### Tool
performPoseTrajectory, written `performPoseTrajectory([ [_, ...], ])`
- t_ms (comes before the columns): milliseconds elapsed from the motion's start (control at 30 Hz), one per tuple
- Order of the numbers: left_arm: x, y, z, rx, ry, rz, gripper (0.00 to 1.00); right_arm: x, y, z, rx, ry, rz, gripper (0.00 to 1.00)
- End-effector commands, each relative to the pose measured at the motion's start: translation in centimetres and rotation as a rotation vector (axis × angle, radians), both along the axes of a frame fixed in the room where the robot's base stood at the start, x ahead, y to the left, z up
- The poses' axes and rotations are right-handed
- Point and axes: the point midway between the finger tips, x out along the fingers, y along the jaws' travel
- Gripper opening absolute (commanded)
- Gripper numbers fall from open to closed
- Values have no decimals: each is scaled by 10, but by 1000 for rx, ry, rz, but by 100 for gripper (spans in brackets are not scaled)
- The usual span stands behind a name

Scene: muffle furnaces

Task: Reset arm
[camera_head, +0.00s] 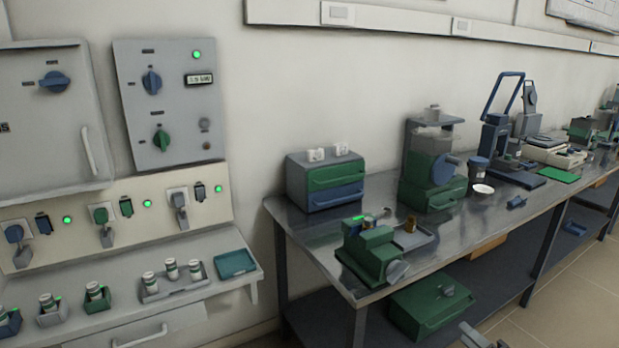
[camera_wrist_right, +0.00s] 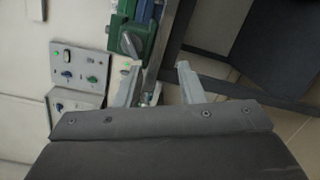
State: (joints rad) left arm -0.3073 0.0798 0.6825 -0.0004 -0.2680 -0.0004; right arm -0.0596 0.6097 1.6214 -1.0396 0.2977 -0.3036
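My right gripper (camera_head: 484,338) shows at the bottom edge of the head view, right of centre, in front of the metal bench. In the right wrist view its two fingers (camera_wrist_right: 158,84) stand wide apart with nothing between them that they touch. Beyond the fingers, the wrist view shows a green device (camera_wrist_right: 126,38) and the dark bench frame. My left gripper is not in the head view.
The metal bench (camera_head: 330,240) holds a green machine (camera_head: 372,255), a drawer box (camera_head: 325,180) and several instruments. A green box (camera_head: 430,305) sits on its lower shelf. At left, a control panel (camera_head: 168,100) is above a ledge with vials (camera_head: 172,270). Floor is clear at lower right.

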Motion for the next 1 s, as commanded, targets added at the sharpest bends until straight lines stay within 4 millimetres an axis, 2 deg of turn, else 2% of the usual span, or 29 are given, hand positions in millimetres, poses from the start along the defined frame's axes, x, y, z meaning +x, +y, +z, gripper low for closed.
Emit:
performPoseTrajectory([
  [100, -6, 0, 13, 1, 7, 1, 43, -20, -31, -75, 272, 179, -198, 35],
  [233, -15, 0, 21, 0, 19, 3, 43, -63, -53, -164, 551, 365, -437, 35],
  [367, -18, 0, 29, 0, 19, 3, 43, -124, -57, -244, 781, 530, -671, 35],
  [400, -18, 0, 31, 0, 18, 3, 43, -145, -54, -266, 843, 578, -743, 35],
  [467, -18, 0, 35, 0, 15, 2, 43, -178, -48, -298, 931, 647, -851, 35],
  [500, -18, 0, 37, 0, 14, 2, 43, -202, -42, -317, 988, 692, -924, 35],
  [567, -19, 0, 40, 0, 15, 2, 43, -238, -31, -343, 1064, 756, -1033, 35],
  [700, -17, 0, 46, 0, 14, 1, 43, -326, 4, -391, 1216, 895, -1285, 35],
  [800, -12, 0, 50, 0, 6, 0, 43, -382, 31, -412, 1295, 975, -1447, 35],
  [900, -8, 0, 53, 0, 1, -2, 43, -425, 55, -424, 1348, 1032, -1572, 35],
  [1000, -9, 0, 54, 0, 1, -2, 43, -452, 70, -429, 1377, 1067, -1652, 35],
])
